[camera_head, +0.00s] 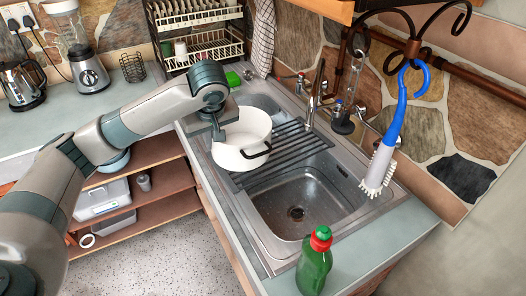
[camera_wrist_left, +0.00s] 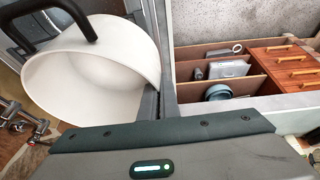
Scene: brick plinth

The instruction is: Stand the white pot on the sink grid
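The white pot (camera_head: 238,150) with dark handles is at the left side of the sink in the head view, over the left edge of the dark ribbed sink grid (camera_head: 300,142). My left gripper (camera_head: 219,134) is at the pot's rim on its left side. In the left wrist view, the gripper's fingers (camera_wrist_left: 158,103) close on the wall of the pot (camera_wrist_left: 85,80), with a black handle at the top. I cannot tell whether the pot's base touches the grid. The pot hides part of the grid. My right gripper is out of view.
The open sink basin (camera_head: 295,205) lies in front of the grid. A faucet (camera_head: 316,95) rises behind it. A green bottle (camera_head: 314,265) stands at the near counter edge. A blue-handled brush (camera_head: 392,135) hangs at right. A dish rack (camera_head: 203,40) stands at the back.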

